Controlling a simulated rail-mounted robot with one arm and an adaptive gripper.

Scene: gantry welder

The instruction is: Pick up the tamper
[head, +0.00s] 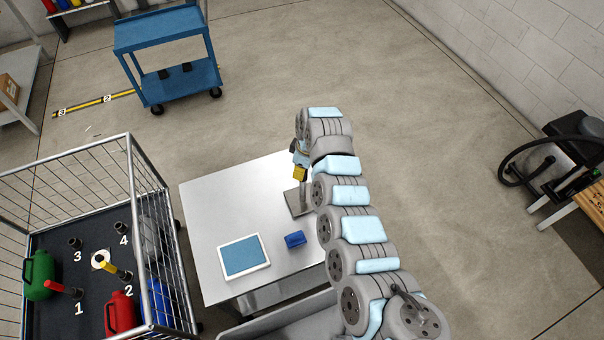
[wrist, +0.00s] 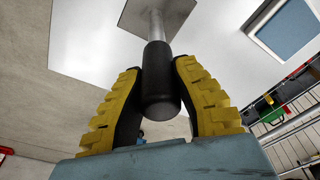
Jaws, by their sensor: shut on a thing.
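The tamper has a black handle (wrist: 160,82), a metal shaft and a flat square plate (wrist: 155,14). In the head view its plate (head: 293,203) shows at the right part of the white table (head: 212,195), with the shaft rising from it. My gripper (head: 300,173) is above the plate there, partly hidden by my arm. In the wrist view my gripper (wrist: 157,68) is shut on the black handle, one yellow-padded finger on each side. The tamper looks roughly upright. I cannot tell whether its plate touches the table.
A tablet (head: 244,257) and a blue block (head: 295,239) lie on the table near the tamper. A wire-sided cart (head: 92,243) with cans and numbered spots stands at left. A blue trolley (head: 165,35) stands behind. Open floor lies behind and right of the table.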

